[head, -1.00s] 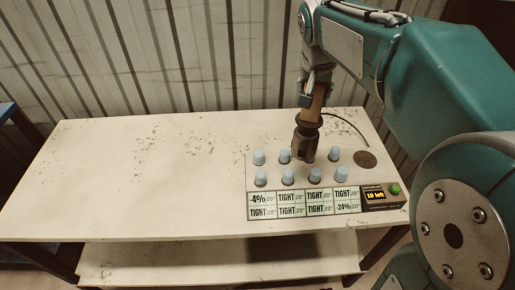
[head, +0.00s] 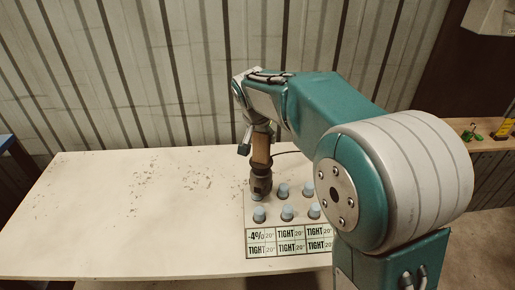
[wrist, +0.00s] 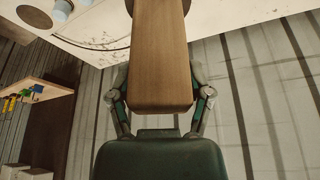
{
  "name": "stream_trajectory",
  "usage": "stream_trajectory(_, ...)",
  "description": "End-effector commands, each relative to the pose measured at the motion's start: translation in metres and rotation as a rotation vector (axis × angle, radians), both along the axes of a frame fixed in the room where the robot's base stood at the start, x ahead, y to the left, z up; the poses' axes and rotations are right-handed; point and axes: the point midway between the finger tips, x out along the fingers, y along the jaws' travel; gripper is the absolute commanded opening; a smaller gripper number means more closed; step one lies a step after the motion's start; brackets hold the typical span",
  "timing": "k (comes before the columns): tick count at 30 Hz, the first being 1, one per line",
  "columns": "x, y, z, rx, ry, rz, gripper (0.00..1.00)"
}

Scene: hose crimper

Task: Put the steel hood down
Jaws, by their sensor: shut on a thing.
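The steel hood (head: 261,184) is a dark, bell-shaped piece at the lower end of a wooden handle (head: 262,150). My gripper (head: 261,134) is shut on this handle and holds it nearly upright. The hood is at the back left of the panel (head: 262,228), over the back-left light blue cap's place. I cannot tell whether it touches the cap or panel. In the wrist view, the wooden handle (wrist: 160,55) lies between the fingers of my gripper (wrist: 160,95), and the hood is mostly hidden behind it.
Several light blue caps (head: 287,212) stand close by. Front labels read "-4%" (head: 257,237) and "TIGHT"; my arm hides the panel's right part. The white table (head: 100,215) is clear to the left. A wooden shelf (head: 485,152) with small coloured things is at right.

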Motion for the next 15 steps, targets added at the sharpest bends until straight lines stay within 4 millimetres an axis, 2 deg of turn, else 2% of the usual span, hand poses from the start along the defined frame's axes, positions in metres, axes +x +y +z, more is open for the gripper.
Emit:
stream_trajectory(7,0.007,0.01,-0.014,0.0,-0.001,0.0,0.04)
stream_trajectory(12,0.008,0.011,-0.039,-0.001,0.0,0.001,0.04)
stream_trajectory(15,0.008,0.011,-0.046,0.001,-0.001,-0.001,0.04)
